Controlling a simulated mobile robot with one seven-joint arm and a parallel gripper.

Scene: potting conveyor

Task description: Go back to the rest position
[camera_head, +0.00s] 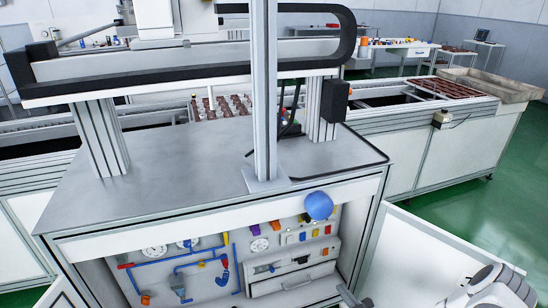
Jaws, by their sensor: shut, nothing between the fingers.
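My gripper (354,298) shows only as a small grey tip at the bottom edge, right of centre. It is shut and holds nothing that I can see. It is in front of the open cabinet (210,222), by the lower right of its panel. Most of the gripper is cut off by the frame. A white and grey part of my arm (492,289) shows in the bottom right corner.
The cabinet holds blue pipes (190,262), gauges and a drawer (293,279). A blue round knob (318,205) sits at its front edge. A metal post (264,100) rises from its top. A conveyor (440,120) runs behind. Green floor (500,215) is clear at right.

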